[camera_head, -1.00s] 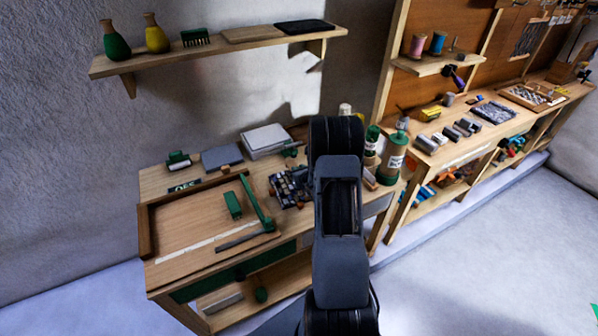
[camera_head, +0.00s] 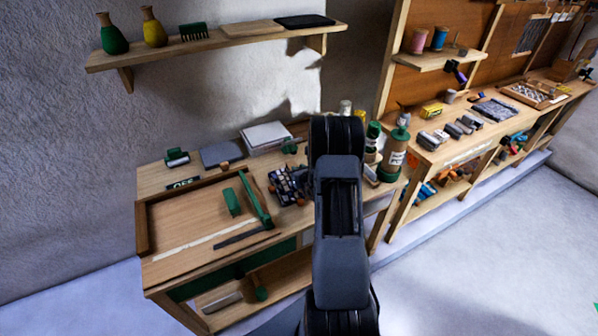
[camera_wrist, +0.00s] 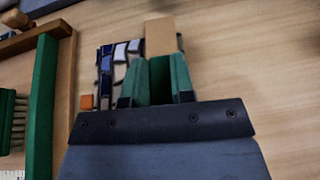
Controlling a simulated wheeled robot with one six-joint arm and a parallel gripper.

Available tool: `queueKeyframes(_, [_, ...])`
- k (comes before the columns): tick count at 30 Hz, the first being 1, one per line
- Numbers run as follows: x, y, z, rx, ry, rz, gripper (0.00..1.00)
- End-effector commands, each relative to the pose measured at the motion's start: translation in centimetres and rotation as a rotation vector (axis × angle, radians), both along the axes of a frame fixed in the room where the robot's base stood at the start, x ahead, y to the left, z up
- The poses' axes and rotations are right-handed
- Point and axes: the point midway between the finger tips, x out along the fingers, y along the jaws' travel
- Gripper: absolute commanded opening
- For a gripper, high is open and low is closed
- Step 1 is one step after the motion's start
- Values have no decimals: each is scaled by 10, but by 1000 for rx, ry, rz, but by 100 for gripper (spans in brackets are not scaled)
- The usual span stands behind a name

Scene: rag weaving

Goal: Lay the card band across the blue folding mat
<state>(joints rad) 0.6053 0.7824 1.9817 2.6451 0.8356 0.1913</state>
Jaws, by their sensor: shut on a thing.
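In the wrist view my gripper (camera_wrist: 159,72) has green fingers, shut on a tan strip, the card band (camera_wrist: 160,36), which sticks out beyond the fingertips. A dark green part shows between the fingers; I cannot tell what it belongs to. The gripper is above the wooden bench, close to a cluster of blue and white pieces (camera_wrist: 118,52). In the head view my own arm hides the gripper and the band. A flat blue-grey slab (camera_head: 221,154) lies at the back of the bench; it may be the blue folding mat, but I cannot be sure.
A wooden tray (camera_head: 144,228) with green bars lies on the bench's left. A pale stack (camera_head: 266,136) stands at the back. Green-topped bottles (camera_head: 394,155) stand to the right of my arm. A wall shelf (camera_head: 220,43) hangs above. Bare wood shows right of the gripper.

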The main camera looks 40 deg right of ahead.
Motion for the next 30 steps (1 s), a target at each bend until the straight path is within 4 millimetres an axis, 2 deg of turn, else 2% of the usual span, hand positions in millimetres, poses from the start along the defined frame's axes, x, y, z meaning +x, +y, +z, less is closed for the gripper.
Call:
queueKeyframes(14, [0, 0, -9, 0, 0, 0, 0])
queueKeyframes(15, [0, 0, -8, 0, 0, 0, 27])
queueKeyframes(23, [0, 0, -8, 0, 0, 0, 52])
queueKeyframes(30, [0, 0, -8, 0, 0, 0, 53])
